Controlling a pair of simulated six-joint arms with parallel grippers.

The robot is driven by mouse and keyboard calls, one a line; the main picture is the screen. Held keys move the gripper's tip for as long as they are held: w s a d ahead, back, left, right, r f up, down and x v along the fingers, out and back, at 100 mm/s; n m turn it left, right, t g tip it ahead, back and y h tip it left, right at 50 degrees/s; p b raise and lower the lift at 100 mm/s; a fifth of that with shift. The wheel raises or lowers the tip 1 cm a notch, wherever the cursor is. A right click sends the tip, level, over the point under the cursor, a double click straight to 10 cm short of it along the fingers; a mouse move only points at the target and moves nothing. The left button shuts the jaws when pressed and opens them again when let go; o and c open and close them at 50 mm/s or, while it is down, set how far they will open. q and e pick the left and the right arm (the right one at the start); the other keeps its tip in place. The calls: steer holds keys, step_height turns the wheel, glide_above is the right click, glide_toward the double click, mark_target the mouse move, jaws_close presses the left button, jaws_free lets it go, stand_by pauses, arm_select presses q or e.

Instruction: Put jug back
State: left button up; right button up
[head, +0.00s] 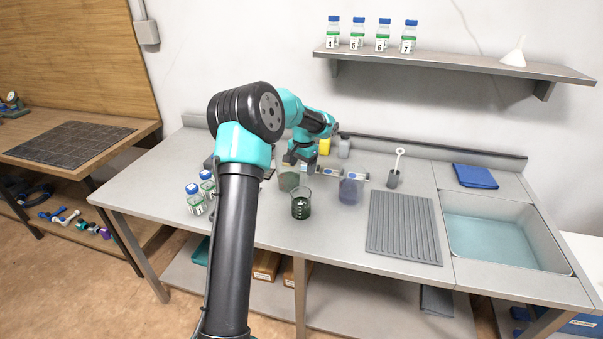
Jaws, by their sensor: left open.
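A clear jug-like vessel with greenish contents (289,180) stands on the grey bench, just below and partly behind my left gripper (299,164). The gripper is open, and I cannot tell whether its fingers touch the vessel. A clear beaker with dark green liquid (301,207) and white marks stands in front of it. A clear vessel with bluish contents (350,190) stands to the right. I cannot tell for sure which of these is the jug. My right gripper is not in view.
Capped bottles (194,201) stand at the left, partly hidden by my arm. A ribbed grey mat (403,228), a brush in a holder (395,177), a blue cloth (475,176) and a sink (505,235) lie right. A wall shelf (455,63) holds several bottles and a funnel (515,54).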

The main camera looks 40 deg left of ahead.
arm_select(q)
steer(key=r, duration=0.8)
steer(key=shift+d, duration=0.2)
stand_by(1.3)
